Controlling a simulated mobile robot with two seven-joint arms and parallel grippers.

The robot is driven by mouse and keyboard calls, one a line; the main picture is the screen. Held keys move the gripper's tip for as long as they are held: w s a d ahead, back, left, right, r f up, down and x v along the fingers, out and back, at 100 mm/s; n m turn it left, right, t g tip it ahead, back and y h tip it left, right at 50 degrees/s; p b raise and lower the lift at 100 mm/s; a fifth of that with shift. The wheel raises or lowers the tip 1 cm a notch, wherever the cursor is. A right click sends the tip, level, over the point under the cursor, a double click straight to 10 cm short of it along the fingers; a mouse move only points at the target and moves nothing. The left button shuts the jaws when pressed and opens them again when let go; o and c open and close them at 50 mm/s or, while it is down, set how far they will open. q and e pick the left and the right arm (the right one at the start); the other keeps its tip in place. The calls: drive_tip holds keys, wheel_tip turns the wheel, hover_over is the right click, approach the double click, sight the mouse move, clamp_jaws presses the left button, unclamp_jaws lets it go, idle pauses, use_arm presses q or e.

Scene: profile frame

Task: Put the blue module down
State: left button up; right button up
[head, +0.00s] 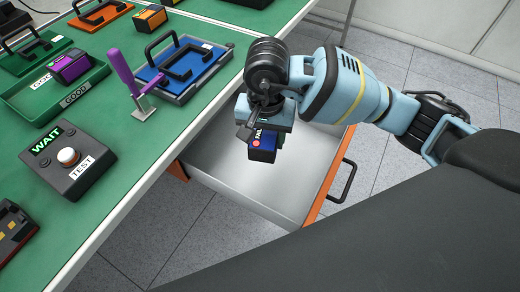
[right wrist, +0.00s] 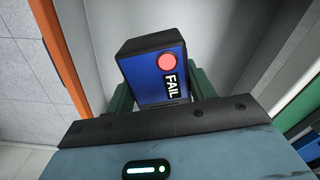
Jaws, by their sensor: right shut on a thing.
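The blue module (head: 262,151) has dark ends, a red light and a FAIL label. My right gripper (head: 266,132) is shut on it and points down over the open drawer (head: 290,188). In the right wrist view, the blue module (right wrist: 150,77) sits between the two fingers, its FAIL face towards the camera. The drawer's light grey inside shows around the module, and no other thing shows in it. I cannot tell how far the module is above the drawer floor. My left gripper is not in view.
The drawer has an orange front with a dark handle (head: 344,182). On the green bench stand a WAIT/TEST box (head: 67,160), a GOOD tray (head: 95,89) with a purple module (head: 73,66), a purple-handled tool (head: 124,74) and a blue fixture (head: 187,70).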

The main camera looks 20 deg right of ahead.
drive_tip(key=a+f+m, duration=0.1)
drive_tip(key=a+m, duration=0.1)
drive_tip(key=a+f+m, duration=0.1)
drive_tip(key=shift+s+f+m+p, duration=0.25)
drive_tip(key=shift+f+m+p, duration=0.05)
drive_tip(key=shift+f+m, duration=0.1)
hover_over(255, 178)
drive_tip(key=shift+f, duration=4.9)
drive_tip(key=shift+f+b, duration=0.2)
drive_tip(key=shift+b, duration=0.1)
drive_tip(key=o, duration=1.1)
drive_tip(key=shift+r, duration=0.1)
